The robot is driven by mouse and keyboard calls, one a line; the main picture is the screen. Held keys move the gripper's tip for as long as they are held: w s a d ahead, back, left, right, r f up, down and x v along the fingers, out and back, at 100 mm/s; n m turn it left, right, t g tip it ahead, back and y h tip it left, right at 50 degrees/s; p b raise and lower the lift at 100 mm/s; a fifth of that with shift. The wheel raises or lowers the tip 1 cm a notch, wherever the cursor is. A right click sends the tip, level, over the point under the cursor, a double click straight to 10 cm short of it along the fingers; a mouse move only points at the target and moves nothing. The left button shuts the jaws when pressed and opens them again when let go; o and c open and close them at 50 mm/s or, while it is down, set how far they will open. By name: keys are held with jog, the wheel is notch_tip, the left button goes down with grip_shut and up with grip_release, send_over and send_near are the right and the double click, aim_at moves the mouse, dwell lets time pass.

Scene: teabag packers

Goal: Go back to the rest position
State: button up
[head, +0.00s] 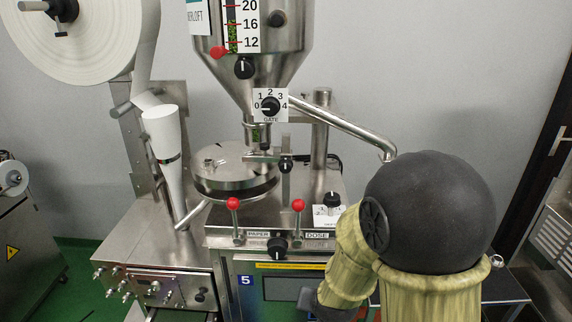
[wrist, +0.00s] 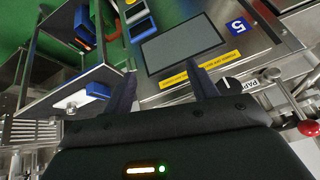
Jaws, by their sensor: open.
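My gripper (wrist: 165,92) shows in the wrist view with its two dark fingers apart and nothing between them. It is in front of the lower front of the packing machine, facing a dark screen (wrist: 182,45) with a yellow label strip below it. In the head view my arm fills the lower right, and my gripper is mostly hidden low behind it. The machine's steel hopper (head: 258,60) stands in the middle, above a round steel disc (head: 236,165).
Two red-knobbed levers, PAPER (head: 233,204) and DOSE (head: 298,206), stand up from the machine's front edge. A large paper roll (head: 85,40) is at upper left. A steel shelf (wrist: 75,92) with blue items is at left in the wrist view.

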jog(key=s+d+r+n+g, duration=0.2)
jog(key=s+d+r+g, duration=0.2)
jog(key=s+d, duration=0.3)
jog(key=shift+s+d+r+n, duration=0.3)
jog(key=shift+s+r, duration=0.1)
jog(key=shift+s, duration=0.55)
